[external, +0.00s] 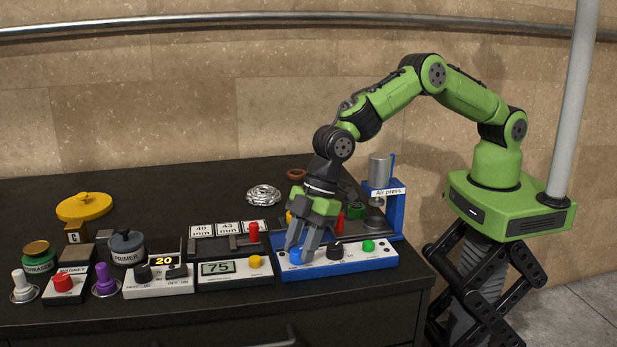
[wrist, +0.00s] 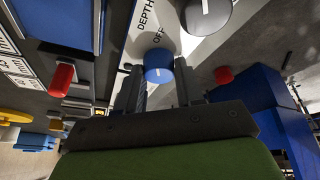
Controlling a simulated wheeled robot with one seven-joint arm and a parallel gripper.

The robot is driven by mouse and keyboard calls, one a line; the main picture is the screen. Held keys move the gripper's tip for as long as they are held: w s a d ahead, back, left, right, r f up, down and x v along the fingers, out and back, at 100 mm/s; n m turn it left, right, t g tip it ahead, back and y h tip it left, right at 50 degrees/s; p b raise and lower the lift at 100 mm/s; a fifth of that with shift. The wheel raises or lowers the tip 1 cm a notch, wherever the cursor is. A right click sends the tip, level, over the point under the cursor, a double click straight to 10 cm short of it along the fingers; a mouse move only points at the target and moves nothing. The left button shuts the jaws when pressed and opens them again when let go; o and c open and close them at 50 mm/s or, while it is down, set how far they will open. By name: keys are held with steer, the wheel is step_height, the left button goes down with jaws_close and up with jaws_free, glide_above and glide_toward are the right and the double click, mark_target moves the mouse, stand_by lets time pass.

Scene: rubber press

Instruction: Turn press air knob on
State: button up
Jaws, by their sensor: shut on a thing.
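The press control panel (external: 318,265) has a white top on a blue base and stands near the table's front right. A blue knob (external: 296,257) sits at its left end, a black knob (external: 336,251) in the middle and a green button (external: 368,246) at the right. My gripper (external: 301,250) points down and is shut on the blue knob. In the wrist view the blue knob (wrist: 158,67), with a short white line on it, sits between the two fingers, beside the printed word OFF. The fingers hide part of the knob in the external view.
The blue air press (external: 396,205) stands behind the panel at the right. A display box reading 75 (external: 232,272) is close at left, with a gauge rack with a red knob (external: 253,232) behind. Several other devices and knobs fill the left side. The back left of the table is clear.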

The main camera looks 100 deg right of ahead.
steer(key=m+h+b, duration=0.1)
steer(key=m, duration=0.2)
steer(key=shift+a, duration=0.1)
steer(key=m+h, duration=0.1)
steer(key=m, duration=0.2)
steer(key=shift+a+m+h, duration=0.1)
steer(key=shift+m+h, duration=0.2)
steer(key=m+p, duration=0.1)
steer(key=m, duration=0.1)
steer(key=m+h+p, duration=0.1)
steer(key=m, duration=0.1)
steer(key=shift+a+r+h, duration=0.15)
steer(key=shift+h, duration=0.15)
steer(key=shift+w+m+g+h+p, duration=0.1)
steer(key=shift+m+g+h+p, duration=0.45)
steer(key=shift+m, duration=1.25)
steer(key=o, duration=1)
